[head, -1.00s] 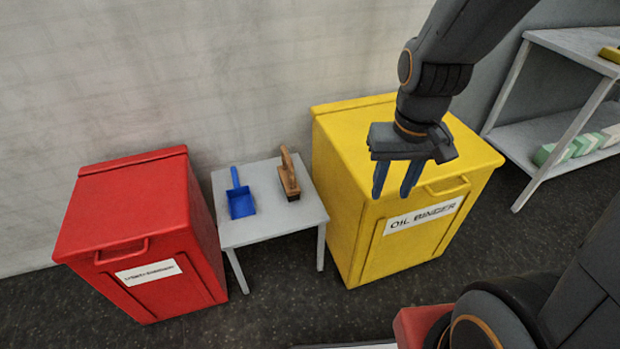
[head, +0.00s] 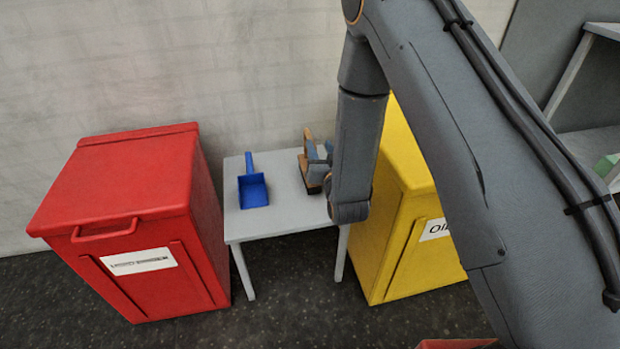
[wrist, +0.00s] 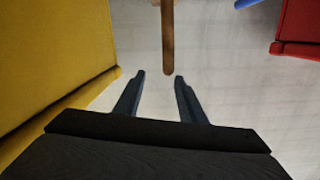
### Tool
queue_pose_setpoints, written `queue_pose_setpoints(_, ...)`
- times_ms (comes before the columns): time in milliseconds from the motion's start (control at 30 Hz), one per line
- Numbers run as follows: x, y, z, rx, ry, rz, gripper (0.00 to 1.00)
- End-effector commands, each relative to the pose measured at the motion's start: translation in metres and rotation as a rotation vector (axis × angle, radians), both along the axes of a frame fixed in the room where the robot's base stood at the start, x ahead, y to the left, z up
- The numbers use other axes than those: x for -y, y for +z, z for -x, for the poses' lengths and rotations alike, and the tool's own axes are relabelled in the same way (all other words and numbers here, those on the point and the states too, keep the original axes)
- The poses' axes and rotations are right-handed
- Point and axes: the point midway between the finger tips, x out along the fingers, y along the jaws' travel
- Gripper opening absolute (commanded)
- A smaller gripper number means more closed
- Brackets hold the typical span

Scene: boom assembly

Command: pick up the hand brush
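The hand brush (head: 307,137), with a brown wooden handle, sits on the right part of the small grey table (head: 282,217). My gripper (head: 319,152) is at the brush in the head view, where my arm and fingers hide part of it. In the wrist view, the brush's brown handle (wrist: 167,38) comes in from the top edge, and its near end lies about between the tips of my gripper (wrist: 161,76). The two blue-grey fingers are apart, with a gap visible on each side of the handle.
A blue dustpan (head: 253,190) lies on the table left of the brush. A red bin (head: 130,180) stands left of the table. A yellow bin (head: 395,235) stands close on the right, partly behind my arm. A shelf (head: 585,135) is at the far right.

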Motion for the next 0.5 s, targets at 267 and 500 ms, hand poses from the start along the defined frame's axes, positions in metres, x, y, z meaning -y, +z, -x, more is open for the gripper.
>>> queue_pose_setpoints(267,-0.010,-0.008,-0.006,0.069,0.011,-0.027,0.37)
queue_pose_setpoints(500,-0.018,-0.010,-0.029,0.068,0.011,-0.026,0.37)
